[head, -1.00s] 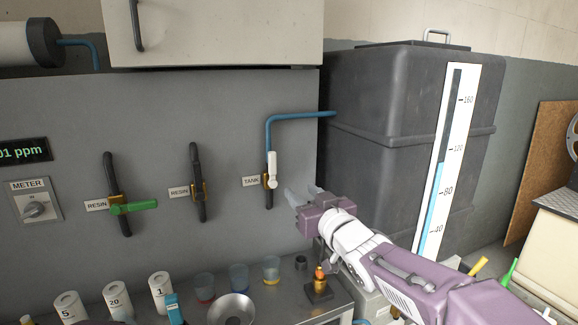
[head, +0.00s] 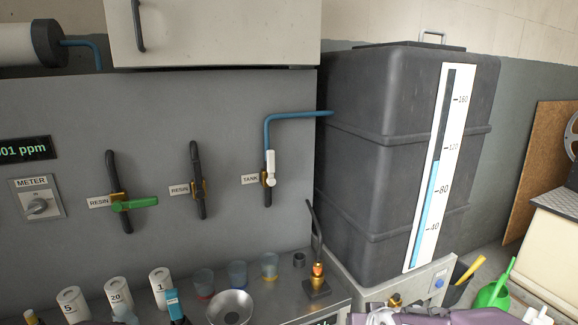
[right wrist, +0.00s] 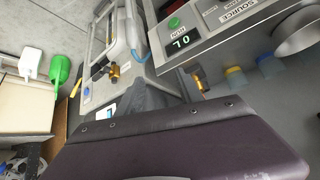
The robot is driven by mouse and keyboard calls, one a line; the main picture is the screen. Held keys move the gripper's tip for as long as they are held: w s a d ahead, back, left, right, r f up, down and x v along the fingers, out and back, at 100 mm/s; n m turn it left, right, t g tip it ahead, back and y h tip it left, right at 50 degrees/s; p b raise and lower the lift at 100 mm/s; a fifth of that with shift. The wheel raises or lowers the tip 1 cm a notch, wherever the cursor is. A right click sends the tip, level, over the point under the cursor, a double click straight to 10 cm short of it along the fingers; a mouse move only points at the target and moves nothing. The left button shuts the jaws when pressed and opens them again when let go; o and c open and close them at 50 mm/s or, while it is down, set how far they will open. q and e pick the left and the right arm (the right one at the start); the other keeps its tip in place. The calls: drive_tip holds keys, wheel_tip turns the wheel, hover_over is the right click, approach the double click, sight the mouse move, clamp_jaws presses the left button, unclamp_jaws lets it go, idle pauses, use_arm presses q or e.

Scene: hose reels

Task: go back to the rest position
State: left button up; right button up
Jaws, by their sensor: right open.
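My right arm (head: 455,317) shows only as a purple and white strip along the bottom edge of the head view, low in front of the bench end and the tank plinth. Its fingers cannot be made out there. In the right wrist view the purple body of my right gripper fills the bottom, with dark grey fingers (right wrist: 155,97) beyond it, apart and with nothing seen between them. The tank valve (head: 270,168) on the grey panel has its white handle upright, clear of the gripper. My left gripper is in neither view.
A green-handled resin valve (head: 133,203) and a dark resin valve (head: 198,185) sit on the panel. Cups, a metal bowl (head: 230,307) and a brass fitting (head: 317,281) stand on the bench. The large dark tank (head: 365,160) stands at right, beside a green watering can (head: 494,290).

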drive_tip(key=s+f+g, duration=0.3)
drive_tip(key=s+f, duration=0.1)
drive_tip(key=s, duration=0.4)
drive_tip(key=s+f+g, duration=0.4)
drive_tip(key=s, duration=0.5)
wheel_tip(320, 180, up, 13)
drive_tip(key=w+p, duration=0.1)
drive_tip(key=p, duration=1.2)
drive_tip(key=shift+d, duration=0.15)
